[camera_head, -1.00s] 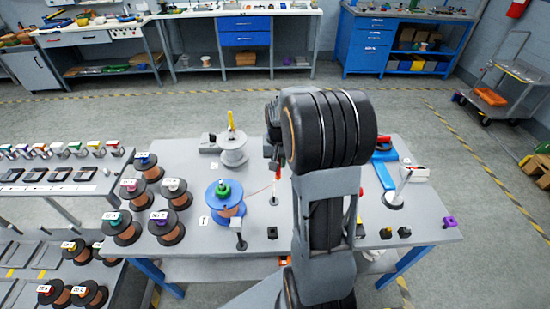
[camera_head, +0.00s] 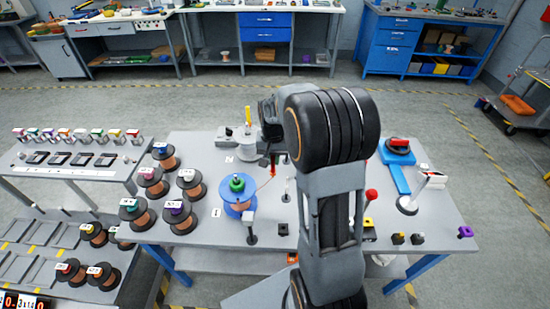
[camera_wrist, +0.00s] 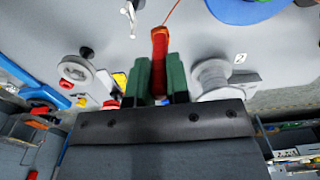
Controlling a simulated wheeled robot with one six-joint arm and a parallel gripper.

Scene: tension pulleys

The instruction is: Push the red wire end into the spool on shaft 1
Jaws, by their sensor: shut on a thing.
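The blue spool (camera_head: 238,202) with copper winding and a green knob on top sits on the shaft beside label 1 (camera_head: 215,212). Part of its blue flange (camera_wrist: 245,8) shows at the top right of the wrist view. My gripper (camera_wrist: 158,82) has green fingers, shut on the red wire end (camera_wrist: 159,45). A thin orange wire (camera_wrist: 172,14) runs from the red end toward the blue spool. In the head view the red end (camera_head: 273,160) hangs right of and behind the blue spool, apart from it. My arm hides part of the gripper there.
A pale spool (camera_head: 250,153) on the shaft by label 2 (camera_head: 229,159) stands close to my gripper. Several dark copper spools (camera_head: 183,217) stand left of the blue spool. A small post (camera_head: 251,230) stands in front of it. A blue bracket tool (camera_head: 397,172) lies at the right.

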